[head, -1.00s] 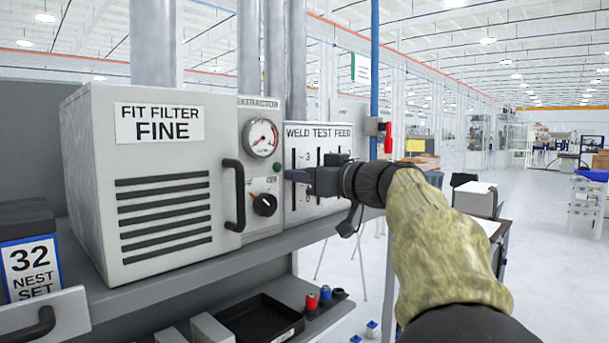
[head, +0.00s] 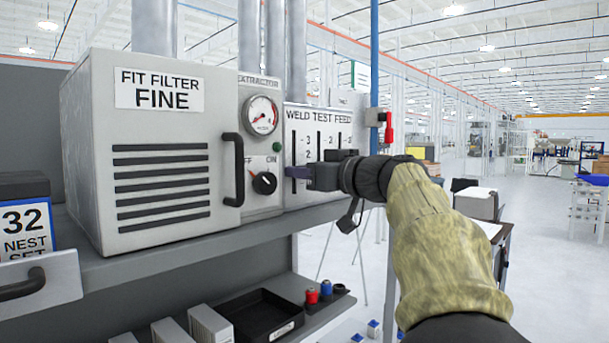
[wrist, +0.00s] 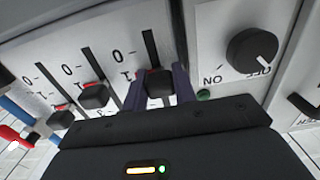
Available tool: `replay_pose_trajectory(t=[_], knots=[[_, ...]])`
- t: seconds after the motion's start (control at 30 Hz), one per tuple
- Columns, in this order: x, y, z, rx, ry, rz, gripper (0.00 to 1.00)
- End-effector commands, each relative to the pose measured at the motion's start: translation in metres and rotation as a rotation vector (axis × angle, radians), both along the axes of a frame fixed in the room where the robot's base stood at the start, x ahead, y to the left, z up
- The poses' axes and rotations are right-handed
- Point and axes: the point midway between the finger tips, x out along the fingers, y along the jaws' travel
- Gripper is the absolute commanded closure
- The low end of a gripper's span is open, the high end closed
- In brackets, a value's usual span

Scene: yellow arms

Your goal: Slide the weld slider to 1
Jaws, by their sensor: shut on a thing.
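The weld test feed panel (head: 314,118) is a pale box with several dark vertical slots and printed numbers. In the wrist view, where the panel looks inverted, the weld slider's black knob (wrist: 158,83) sits in its slot beside the "1" mark, with a red edge showing. My gripper (wrist: 157,98) has its two purple fingers shut on this knob, one on each side. In the head view my gripper (head: 297,172) is at the lower part of the panel's leftmost slot and hides the knob. Two more black slider knobs (wrist: 94,95) (wrist: 61,119) stand beside it.
Left of the panel are a rotary knob (head: 264,183), a gauge (head: 261,115) and the grey filter box (head: 160,230) with its black handle (head: 233,170). A red-handled valve (head: 388,128) is to the right. A shelf (head: 150,262) runs below; a black tray (head: 258,318) lies lower.

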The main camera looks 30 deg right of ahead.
Motion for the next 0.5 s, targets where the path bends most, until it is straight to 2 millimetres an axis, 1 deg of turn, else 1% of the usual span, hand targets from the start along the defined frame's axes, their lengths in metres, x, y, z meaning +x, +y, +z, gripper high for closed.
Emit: replay_pose_trajectory(t=[0.1, 0.13, 0.17, 0.5], knots=[[-0.0001, -0.0004, 0.0001, 0.0, 0.001, -0.001, 1.0], [-0.0001, -0.0004, 0.0001, 0.0, 0.001, -0.001, 0.69], [-0.0001, -0.0004, 0.0001, 0.0, 0.001, -0.001, 0.64], [-0.0017, -0.0008, -0.0003, -0.001, 0.0, -0.001, 0.64]])
